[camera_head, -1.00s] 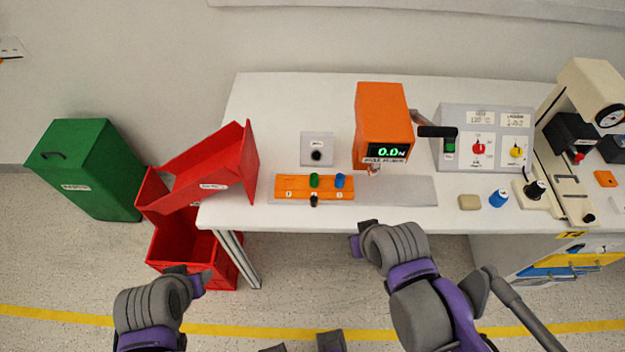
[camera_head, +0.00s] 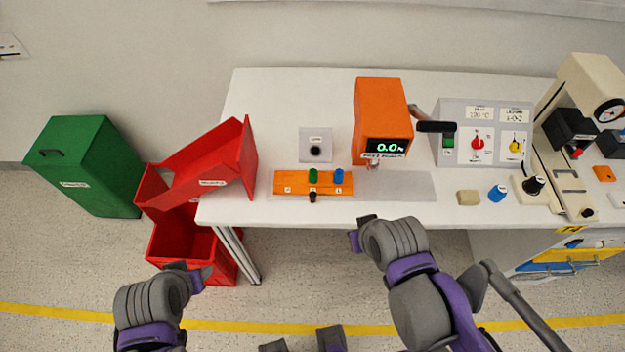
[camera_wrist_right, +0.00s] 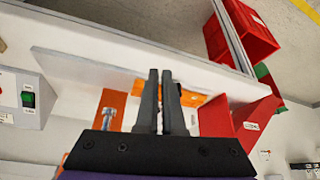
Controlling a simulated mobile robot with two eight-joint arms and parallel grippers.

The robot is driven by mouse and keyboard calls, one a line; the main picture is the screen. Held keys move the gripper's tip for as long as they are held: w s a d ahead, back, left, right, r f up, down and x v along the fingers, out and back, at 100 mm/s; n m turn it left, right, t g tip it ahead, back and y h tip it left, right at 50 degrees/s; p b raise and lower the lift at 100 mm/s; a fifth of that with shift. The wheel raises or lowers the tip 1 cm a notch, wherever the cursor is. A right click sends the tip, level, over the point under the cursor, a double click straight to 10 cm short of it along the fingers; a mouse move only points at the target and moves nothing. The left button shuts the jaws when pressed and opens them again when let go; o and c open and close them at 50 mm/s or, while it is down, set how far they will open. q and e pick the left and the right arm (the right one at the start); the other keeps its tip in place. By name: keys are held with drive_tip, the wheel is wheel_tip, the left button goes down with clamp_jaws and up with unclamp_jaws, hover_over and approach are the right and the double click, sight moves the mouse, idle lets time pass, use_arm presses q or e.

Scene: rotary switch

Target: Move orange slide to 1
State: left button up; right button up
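The orange slide block (camera_head: 290,188) lies near the table's front edge. It has a green knob (camera_head: 313,176), a blue knob (camera_head: 338,176) and a black knob (camera_head: 312,197) at its front edge, near the middle. Its small labels are too small to read surely. In the right wrist view part of an orange strip (camera_wrist_right: 190,99) shows behind the fingers. My right gripper (camera_head: 354,242) is off the table's front edge, apart from the slide. Its fingers (camera_wrist_right: 160,72) are nearly together and hold nothing. My left gripper (camera_head: 207,275) is low at the left, its fingers unclear.
An orange display box (camera_head: 382,105) stands behind and right of the slide. A grey switch panel (camera_head: 462,115) is farther right. A red tilted bin (camera_head: 215,170) is at the table's left end. The white tabletop (camera_head: 270,110) is clear at the back left.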

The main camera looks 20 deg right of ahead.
drive_tip(key=shift+o, duration=1.1)
drive_tip(key=shift+w+a+r, duration=0.1)
drive_tip(key=shift+w+r, duration=0.05)
drive_tip(key=shift+w, duration=0.05)
drive_tip(key=o, duration=0.5)
drive_tip(key=w+r, duration=0.1)
drive_tip(key=w+a+r+n+g+b, duration=0.1)
drive_tip(key=w, duration=0.1)
drive_tip(key=w+n+g, duration=0.1)
drive_tip(key=w, duration=0.1)
drive_tip(key=shift+w+a+r+b, duration=0.25)
drive_tip(key=shift+r+b, duration=0.1)
drive_tip(key=shift+r, duration=0.05)
drive_tip(key=r+n+g+b, duration=0.2)
drive_tip(key=n+g, duration=0.1)
drive_tip(key=n, duration=0.1)
hover_over(313, 194)
wheel_tip(313, 194, down, 11)
drive_tip(key=shift+f+b, duration=0.15)
drive_tip(key=shift+b, duration=0.45)
clamp_jaws()
